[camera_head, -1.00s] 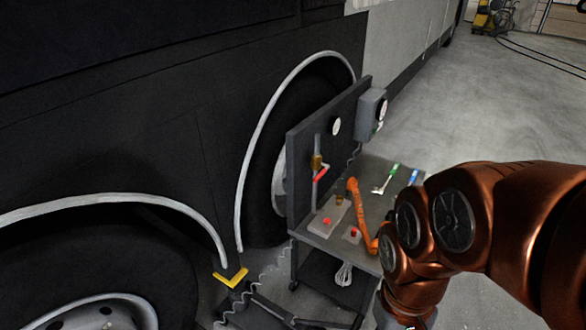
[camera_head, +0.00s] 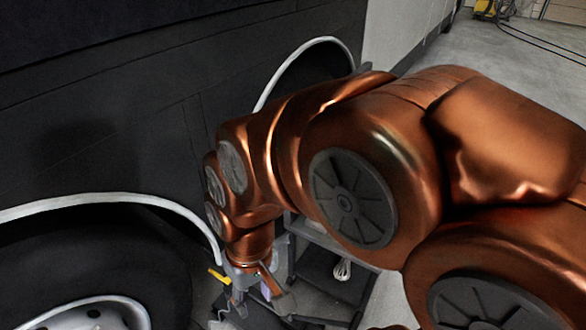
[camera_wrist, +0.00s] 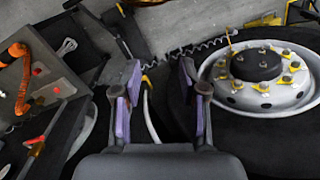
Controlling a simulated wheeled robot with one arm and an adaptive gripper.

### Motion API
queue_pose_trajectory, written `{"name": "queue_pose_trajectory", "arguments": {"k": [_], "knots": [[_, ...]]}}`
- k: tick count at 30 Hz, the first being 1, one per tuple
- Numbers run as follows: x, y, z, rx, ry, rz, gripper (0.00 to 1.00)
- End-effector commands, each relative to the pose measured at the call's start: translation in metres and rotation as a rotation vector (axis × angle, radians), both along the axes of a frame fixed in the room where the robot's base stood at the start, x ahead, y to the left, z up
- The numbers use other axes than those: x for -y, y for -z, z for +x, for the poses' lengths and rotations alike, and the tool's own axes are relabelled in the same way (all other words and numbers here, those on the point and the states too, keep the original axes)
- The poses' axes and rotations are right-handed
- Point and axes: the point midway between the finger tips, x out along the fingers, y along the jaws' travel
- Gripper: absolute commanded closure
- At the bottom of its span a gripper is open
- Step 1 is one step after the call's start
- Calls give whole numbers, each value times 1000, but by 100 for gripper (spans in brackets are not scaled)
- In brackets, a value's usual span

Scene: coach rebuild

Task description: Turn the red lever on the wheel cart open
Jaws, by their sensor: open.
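The red lever (camera_wrist: 36,146) shows at the lower left edge of the wrist view, small and partly cut by the dim picture. The wheel cart (camera_wrist: 72,88) fills the left of that view, with small red knobs on its top. In the head view my arm hides the lever and most of the cart; the cart's lower shelf (camera_head: 318,272) still shows. My gripper (camera_wrist: 160,76) is open and empty, its two purple-padded fingers apart. In the head view it (camera_head: 256,296) hangs low beside the cart, away from the lever.
A coach wheel (camera_wrist: 258,66) with yellow nut markers lies right of my gripper in the wrist view. An orange hose (camera_wrist: 20,80) stands on the cart, and a whisk-like tool (camera_wrist: 67,46) shows near its edge. Open grey floor (camera_head: 490,75) lies beyond my arm.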

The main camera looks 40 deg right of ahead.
Motion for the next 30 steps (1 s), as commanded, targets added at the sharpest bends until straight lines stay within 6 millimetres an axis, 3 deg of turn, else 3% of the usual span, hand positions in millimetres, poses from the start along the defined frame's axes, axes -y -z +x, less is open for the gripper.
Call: {"name": "queue_pose_trajectory", "arguments": {"k": [1,3,8,14,18,22,26,30], "knots": [[-3,17,22,46,29,18,58],[-8,32,58,129,73,45,58],[-6,56,146,338,200,82,58],[33,79,243,595,393,62,58],[81,94,296,763,541,-1,58],[136,108,330,909,676,-95,58],[196,122,347,1043,808,-221,58],[262,134,348,1176,933,-400,58]]}}
